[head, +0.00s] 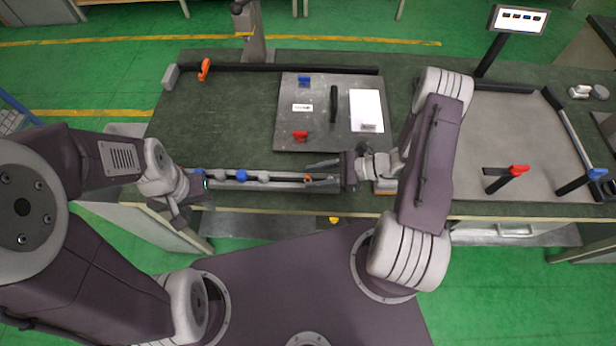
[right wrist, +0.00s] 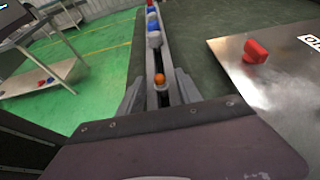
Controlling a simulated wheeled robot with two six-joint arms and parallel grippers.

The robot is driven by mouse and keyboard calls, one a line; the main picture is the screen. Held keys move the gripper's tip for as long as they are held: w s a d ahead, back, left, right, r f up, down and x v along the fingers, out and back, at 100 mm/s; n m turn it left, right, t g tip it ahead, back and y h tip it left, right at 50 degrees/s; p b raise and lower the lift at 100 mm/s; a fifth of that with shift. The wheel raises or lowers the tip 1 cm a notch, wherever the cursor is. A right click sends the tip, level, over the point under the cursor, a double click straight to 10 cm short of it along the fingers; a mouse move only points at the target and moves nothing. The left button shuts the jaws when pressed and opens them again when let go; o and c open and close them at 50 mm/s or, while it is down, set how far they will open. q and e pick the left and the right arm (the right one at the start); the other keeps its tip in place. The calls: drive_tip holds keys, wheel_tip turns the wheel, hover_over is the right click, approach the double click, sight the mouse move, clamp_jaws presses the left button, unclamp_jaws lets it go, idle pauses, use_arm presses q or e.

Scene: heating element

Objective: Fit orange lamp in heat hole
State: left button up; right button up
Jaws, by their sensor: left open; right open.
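The orange lamp (head: 307,179) sits near the right end of a long grey rack (head: 275,186) along the table's front edge. In the right wrist view the orange lamp (right wrist: 160,79) shows as a small orange ball in the rack's channel. My right gripper (head: 322,173) is open, its fingers pointing left. In the right wrist view its fingers (right wrist: 160,95) lie on either side of the rack and lamp; contact is not visible. My left gripper (head: 192,202) is open at the rack's left end. I cannot make out a heat hole.
Blue (head: 241,176) and grey (head: 264,177) lamps share the rack. Behind it lies a metal plate (head: 285,125) with a red piece (head: 300,135), a blue piece (head: 304,81) and a black handle (head: 334,103). Red-handled (head: 518,170) and blue-handled (head: 596,173) tools stand at right.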

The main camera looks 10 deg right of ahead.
drive_tip(key=shift+a, duration=0.1)
drive_tip(key=shift+s, duration=0.1)
clamp_jaws()
drive_tip(key=shift+r, duration=0.5)
wheel_tip(320, 180, up, 3)
drive_tip(key=shift+f, duration=0.15)
drive_tip(key=w+a+r+b, duration=0.2)
drive_tip(key=w+a+r, duration=0.3)
drive_tip(key=w, duration=0.5)
wheel_tip(320, 180, up, 2)
drive_tip(key=shift+a+r, duration=0.15)
drive_tip(key=shift+a, duration=0.15)
